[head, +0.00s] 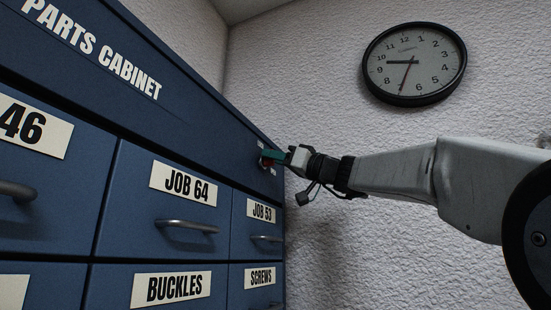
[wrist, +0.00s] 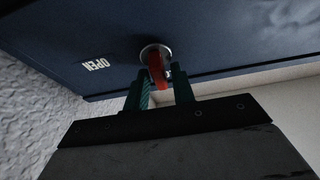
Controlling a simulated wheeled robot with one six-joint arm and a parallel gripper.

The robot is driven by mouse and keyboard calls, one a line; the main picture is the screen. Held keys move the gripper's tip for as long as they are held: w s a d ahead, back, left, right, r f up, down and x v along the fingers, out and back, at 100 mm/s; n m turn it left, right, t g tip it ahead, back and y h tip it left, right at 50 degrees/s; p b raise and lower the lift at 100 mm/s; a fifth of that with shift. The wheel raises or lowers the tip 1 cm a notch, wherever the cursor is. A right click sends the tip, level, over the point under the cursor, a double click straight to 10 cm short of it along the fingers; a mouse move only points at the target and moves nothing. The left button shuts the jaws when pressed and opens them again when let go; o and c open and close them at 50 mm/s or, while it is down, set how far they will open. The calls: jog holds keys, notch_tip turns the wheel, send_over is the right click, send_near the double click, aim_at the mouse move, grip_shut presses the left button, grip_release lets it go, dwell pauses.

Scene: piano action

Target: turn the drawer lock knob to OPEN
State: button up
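The drawer lock knob (wrist: 156,68) is a red lever on a round silver collar, set in the blue parts cabinet's upper panel. In the wrist view an OPEN label (wrist: 95,64) is to its left, and the lever points towards my gripper, not at the label. In the head view the knob (head: 266,163) is small and partly hidden by my gripper (head: 272,156). In the wrist view the teal fingers of my gripper (wrist: 162,82) stand apart, one on each side of the lever. They look open around it; any contact is hard to make out.
The blue cabinet (head: 190,110) fills the left, with labelled drawers and protruding handles, such as JOB 64's handle (head: 187,226) below the knob. A white textured wall and a clock (head: 414,64) are behind my arm. A second small label (head: 273,171) is near the knob, unreadable.

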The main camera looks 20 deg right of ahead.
jog(key=shift+f, duration=0.1)
grip_shut()
jog(key=shift+m, duration=0.4)
jog(key=shift+w+d+f+m+t+h, duration=0.15)
jog(key=shift+m+h, duration=1.35)
jog(key=shift+m, duration=2.05)
jog(key=shift+w+f+m+t+h, duration=0.15)
jog(key=shift+m+h, duration=1.35)
jog(key=shift+m, duration=2.1)
jog(key=shift+w+d+f+m+h, duration=0.15)
jog(key=shift+m+h, duration=1.35)
jog(key=shift+m, duration=2.05)
jog(key=shift+s, duration=0.1)
